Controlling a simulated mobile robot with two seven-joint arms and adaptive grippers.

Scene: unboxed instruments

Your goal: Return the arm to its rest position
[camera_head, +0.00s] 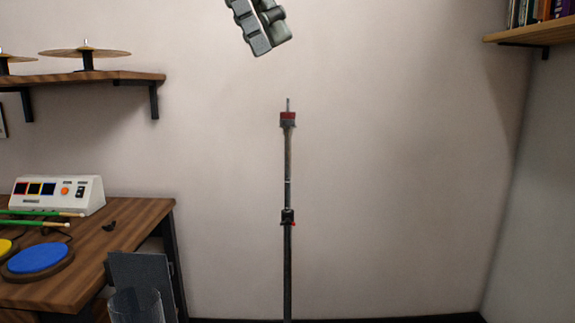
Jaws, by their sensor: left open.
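My left gripper (268,40) shows at the top edge of the head view, a little left of centre, tilted with its fingers pointing down and to the right. It is open and holds nothing that I can see. The rest of the left arm is out of the frame. An upright stand (288,170) with a thin rod and a red piece at its top is below the gripper in the picture, apart from it. My right gripper is out of view.
A wooden desk (140,230) at left bears a white control box (85,190), green sticks and a blue pad (38,258). Above it, a shelf (120,77) holds cymbals (110,53). A bookshelf (540,35) is top right. The space right of the stand is clear.

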